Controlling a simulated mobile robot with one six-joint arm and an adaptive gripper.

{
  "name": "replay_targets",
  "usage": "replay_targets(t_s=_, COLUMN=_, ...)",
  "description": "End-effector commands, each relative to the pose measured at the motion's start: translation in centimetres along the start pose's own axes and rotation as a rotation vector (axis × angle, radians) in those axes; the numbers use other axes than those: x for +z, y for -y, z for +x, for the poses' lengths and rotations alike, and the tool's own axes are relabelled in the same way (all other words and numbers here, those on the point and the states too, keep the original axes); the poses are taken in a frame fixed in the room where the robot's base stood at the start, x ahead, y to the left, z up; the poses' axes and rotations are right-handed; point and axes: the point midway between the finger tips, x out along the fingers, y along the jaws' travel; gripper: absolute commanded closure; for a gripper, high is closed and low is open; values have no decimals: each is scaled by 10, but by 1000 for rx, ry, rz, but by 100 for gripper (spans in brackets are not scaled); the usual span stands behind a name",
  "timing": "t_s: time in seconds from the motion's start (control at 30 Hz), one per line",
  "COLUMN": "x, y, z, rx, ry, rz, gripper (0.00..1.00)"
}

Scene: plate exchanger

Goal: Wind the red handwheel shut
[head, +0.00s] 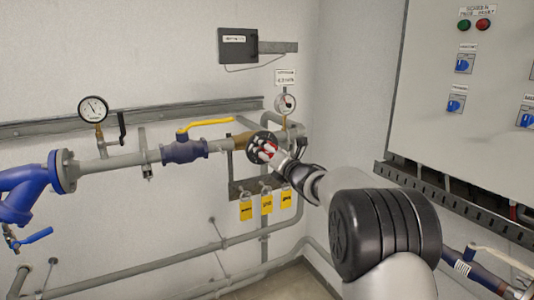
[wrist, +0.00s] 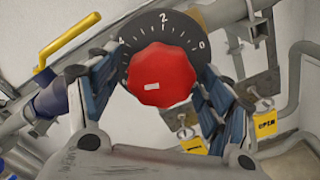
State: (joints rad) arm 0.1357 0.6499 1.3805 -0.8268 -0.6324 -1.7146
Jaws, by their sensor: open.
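The red handwheel (wrist: 162,78) is a lobed knob with a small pale mark on its face. It sits in front of a dark round dial (wrist: 160,28) with white figures, of which 2 and 0 can be read. In the head view the handwheel (head: 267,149) is small and partly covered by my gripper. My gripper (wrist: 152,92) is open, with one finger on each side of the handwheel. Whether the fingers touch its rim cannot be told.
A yellow lever (head: 203,124) sits on the pipe left of the handwheel. Yellow tags (head: 266,204) hang from padlocks below it. A pressure gauge (head: 286,104) stands just above. A grey control cabinet (head: 440,100) is at the right.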

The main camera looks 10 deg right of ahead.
Motion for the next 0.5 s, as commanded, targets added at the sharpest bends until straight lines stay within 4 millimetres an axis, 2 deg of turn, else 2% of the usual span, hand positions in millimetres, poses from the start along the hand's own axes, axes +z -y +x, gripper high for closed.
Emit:
replay_targets(t_s=0.33, x=0, y=0, z=3, rx=-1, ry=-1, rz=0, gripper=28)
replay_targets(t_s=0.5, x=0, y=0, z=3, rx=-1, ry=-1, rz=0, gripper=39)
